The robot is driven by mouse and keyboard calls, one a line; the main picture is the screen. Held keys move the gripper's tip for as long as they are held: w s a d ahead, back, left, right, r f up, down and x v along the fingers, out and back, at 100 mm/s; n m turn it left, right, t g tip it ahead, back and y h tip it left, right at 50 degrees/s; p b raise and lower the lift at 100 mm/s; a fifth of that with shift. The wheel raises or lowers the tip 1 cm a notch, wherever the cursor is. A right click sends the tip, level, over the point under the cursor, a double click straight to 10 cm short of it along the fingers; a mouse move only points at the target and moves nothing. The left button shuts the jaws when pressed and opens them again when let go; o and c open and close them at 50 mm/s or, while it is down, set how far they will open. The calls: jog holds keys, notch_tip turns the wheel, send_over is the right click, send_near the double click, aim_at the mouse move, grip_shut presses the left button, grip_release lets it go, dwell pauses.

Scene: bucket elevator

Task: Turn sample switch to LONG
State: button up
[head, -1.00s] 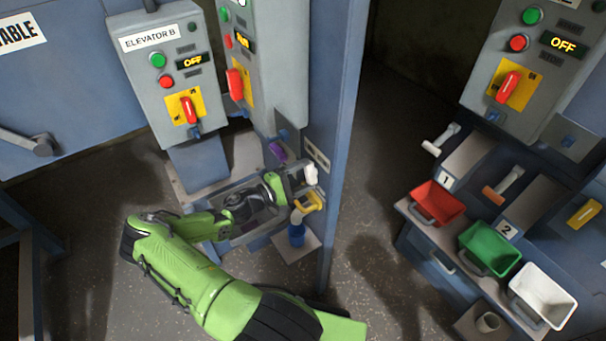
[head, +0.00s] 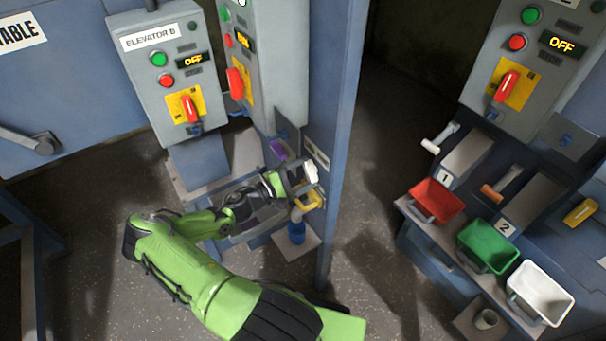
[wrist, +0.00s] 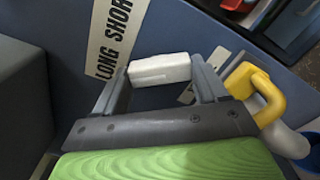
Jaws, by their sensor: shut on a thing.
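The sample switch shows as a white block-shaped handle (wrist: 160,69) in the wrist view, and as a small white piece (head: 311,172) in the head view, low on the blue post. My gripper (wrist: 161,78) is shut on this white handle, with one dark finger at each end. It also shows in the head view (head: 304,180). A pale label strip (wrist: 110,38) reading LONG and SHORT lies on the blue panel behind the handle. LONG is at the strip's lower end and SHORT at its upper end. The switch's pivot is hidden.
A yellow handle (wrist: 257,92) sits close to the right finger, above a blue cup (head: 296,233). The blue post (head: 339,130) stands right beside my gripper. The ELEVATOR B box (head: 160,75) is at upper left. Red (head: 437,199), green and white bins stand at right.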

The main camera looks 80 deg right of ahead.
jog(key=o, duration=1.1)
jog(key=shift+c, duration=0.2)
jog(key=v, duration=1.5)
jog(key=shift+w+a+b, duration=0.3)
